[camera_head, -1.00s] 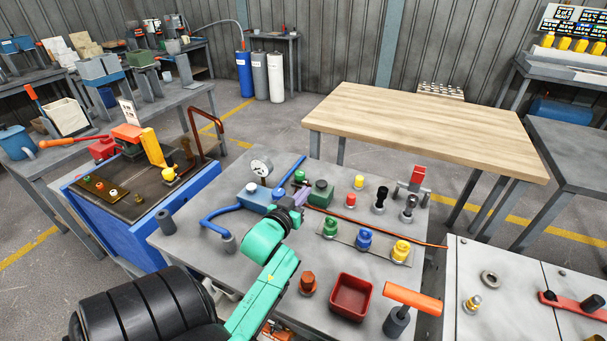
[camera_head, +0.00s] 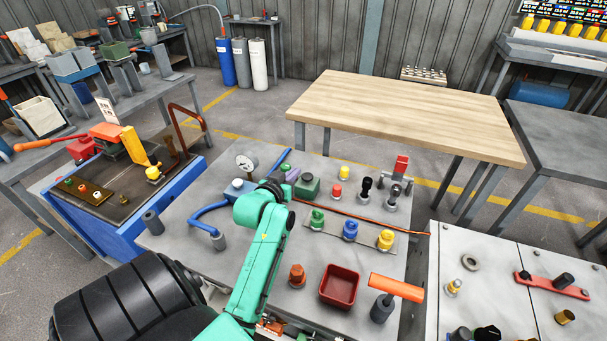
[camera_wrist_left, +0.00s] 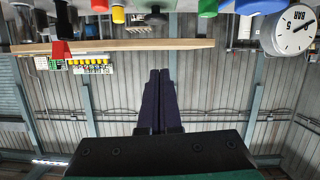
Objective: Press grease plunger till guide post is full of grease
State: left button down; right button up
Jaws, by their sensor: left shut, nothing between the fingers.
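My left gripper (camera_head: 290,174) reaches over the grey workbench (camera_head: 260,310), between the round gauge and the dark green box. In the left wrist view its dark fingers (camera_wrist_left: 160,75) are together with nothing between them; that view is upside down. On the bench stand green (camera_head: 317,219), blue (camera_head: 350,230) and yellow (camera_head: 386,240) knobs on a plate. Behind them are small yellow (camera_head: 344,173), red (camera_head: 337,191) and black (camera_head: 366,188) knobs. I cannot tell which piece is the grease plunger or the guide post, nor any grease level. My right gripper is out of view.
A red tray (camera_head: 339,287), an orange-handled tool (camera_head: 397,287) and an orange fitting (camera_head: 297,275) are nearer. The wooden table (camera_head: 410,115) behind is bare.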

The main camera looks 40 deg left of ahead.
pick_arm(q)
send_over(307, 179)
jog(key=a, duration=0.1)
jog(key=shift+s+f, duration=0.2)
jog(key=shift+f, duration=0.3)
jog(key=shift+s+f, duration=0.2)
jog(key=shift+f, duration=0.25)
jog(key=f, duration=0.3)
jog(key=shift+s+d+f+p, duration=0.1)
jog(key=shift+d+f+p, duration=0.1)
jog(key=shift+p, duration=0.15)
jog(key=shift+s+f, duration=0.1)
jog(key=shift+f, duration=0.25)
